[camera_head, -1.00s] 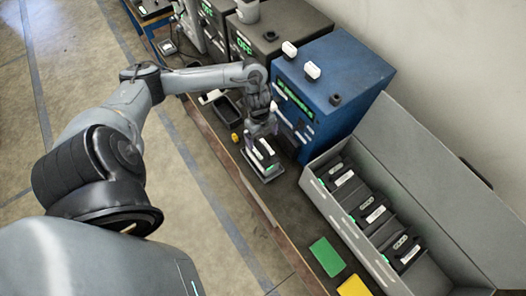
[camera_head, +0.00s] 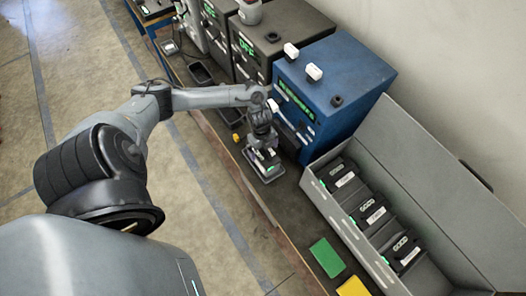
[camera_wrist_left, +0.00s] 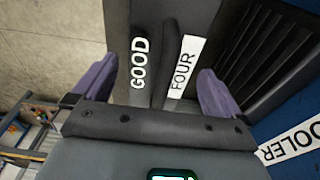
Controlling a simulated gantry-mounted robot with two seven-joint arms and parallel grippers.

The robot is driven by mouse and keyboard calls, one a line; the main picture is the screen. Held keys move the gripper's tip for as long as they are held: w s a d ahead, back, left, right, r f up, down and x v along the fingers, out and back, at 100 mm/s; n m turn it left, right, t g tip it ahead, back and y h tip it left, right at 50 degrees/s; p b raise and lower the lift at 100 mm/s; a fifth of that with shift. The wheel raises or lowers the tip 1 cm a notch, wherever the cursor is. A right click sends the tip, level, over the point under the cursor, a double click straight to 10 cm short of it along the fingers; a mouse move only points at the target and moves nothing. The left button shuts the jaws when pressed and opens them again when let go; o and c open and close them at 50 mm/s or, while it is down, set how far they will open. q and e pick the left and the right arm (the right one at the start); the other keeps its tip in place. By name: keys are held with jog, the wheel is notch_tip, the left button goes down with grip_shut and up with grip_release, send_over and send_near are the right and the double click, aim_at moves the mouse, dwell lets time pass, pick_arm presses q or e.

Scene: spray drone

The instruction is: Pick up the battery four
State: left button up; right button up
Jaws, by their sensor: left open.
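The dark battery four (camera_head: 268,173) stands on the bench in front of the blue cabinet. In the left wrist view the battery (camera_wrist_left: 157,62) shows white labels reading GOOD and FOUR, with a dark handle between them. My left gripper (camera_head: 263,152) is directly above it and hides part of it in the head view. In the wrist view its purple fingers (camera_wrist_left: 155,88) are spread apart, one on each side of the labelled top. They are not closed on it. My right gripper is not in view.
A blue cabinet (camera_head: 349,68) stands just behind the battery. A grey open case (camera_head: 321,195) with several batteries stands to the right. Green (camera_head: 326,257) and yellow (camera_head: 353,287) cards lie on the bench, and a black tray (camera_head: 201,73) sits farther back.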

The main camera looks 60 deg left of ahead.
pick_arm(q)
grip_shut()
jog(key=shift+w+r, duration=0.1)
jog(key=shift+r, duration=0.05)
dwell(0.4)
jog(key=shift+r, duration=0.1)
